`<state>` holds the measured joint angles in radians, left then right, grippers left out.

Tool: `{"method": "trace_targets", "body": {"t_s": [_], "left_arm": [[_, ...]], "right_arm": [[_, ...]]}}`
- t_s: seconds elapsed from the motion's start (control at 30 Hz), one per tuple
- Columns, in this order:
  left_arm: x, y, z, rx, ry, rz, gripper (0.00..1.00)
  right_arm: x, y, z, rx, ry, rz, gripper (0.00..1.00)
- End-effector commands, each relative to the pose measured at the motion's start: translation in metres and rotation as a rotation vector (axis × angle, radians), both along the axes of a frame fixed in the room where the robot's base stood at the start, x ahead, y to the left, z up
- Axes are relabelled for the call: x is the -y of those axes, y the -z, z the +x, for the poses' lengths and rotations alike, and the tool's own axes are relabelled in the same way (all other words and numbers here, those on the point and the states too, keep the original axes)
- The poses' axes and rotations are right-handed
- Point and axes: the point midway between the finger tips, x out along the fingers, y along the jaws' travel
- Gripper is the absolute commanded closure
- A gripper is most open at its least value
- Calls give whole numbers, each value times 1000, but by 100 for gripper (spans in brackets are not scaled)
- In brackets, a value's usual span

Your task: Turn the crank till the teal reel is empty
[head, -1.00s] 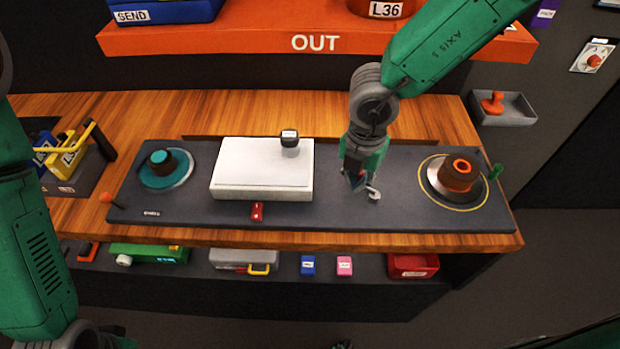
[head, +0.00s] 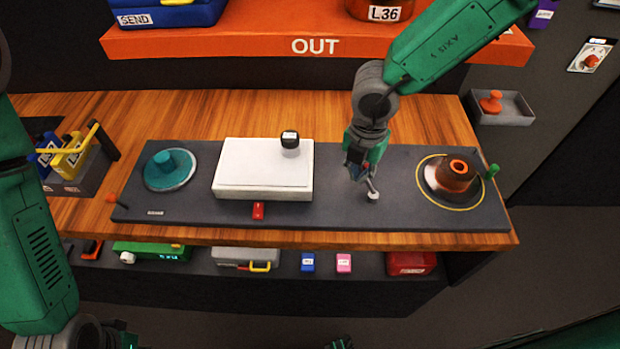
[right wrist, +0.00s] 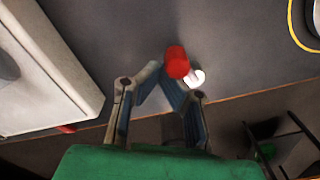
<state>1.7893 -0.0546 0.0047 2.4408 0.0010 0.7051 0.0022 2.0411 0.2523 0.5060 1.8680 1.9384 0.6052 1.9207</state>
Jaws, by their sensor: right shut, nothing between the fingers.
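The teal reel (head: 170,168) at the left of the dark panel (head: 345,212) shows a bare teal hub and disc, with no dark winding visible. The right reel (head: 450,178) carries a brown winding around an orange-rimmed top. My right gripper (head: 362,172) is shut and empty, low over the panel between the white block and the right reel. In the right wrist view a red knob (right wrist: 177,62) sits at its fingertips, beside a small white round part (right wrist: 195,77). These look like the crank; the fingers partly hide it. My left gripper is out of view.
A white block (head: 262,168) with a dark-capped knob (head: 290,139) stands mid-panel, with a red tab (head: 258,210) at its front. A green-topped post (head: 492,171) stands right of the right reel, an orange-tipped one (head: 111,198) at the left edge. An orange shelf (head: 250,38) hangs behind.

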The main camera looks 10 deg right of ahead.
Motion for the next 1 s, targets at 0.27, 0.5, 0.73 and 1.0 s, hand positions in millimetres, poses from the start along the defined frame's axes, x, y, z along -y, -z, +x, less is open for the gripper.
{"method": "trace_targets", "body": {"t_s": [0.27, 0.5, 0.73, 1.0], "left_arm": [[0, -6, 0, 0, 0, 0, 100], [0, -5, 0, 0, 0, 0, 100], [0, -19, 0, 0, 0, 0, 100], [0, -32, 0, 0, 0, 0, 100]], "right_arm": [[6, 0, 4, 0, -1, 0, 100], [6, 1, 4, 0, -1, 0, 100], [6, -15, 4, 1, -1, 1, 100], [6, -36, 5, 2, 0, 1, 100]]}}
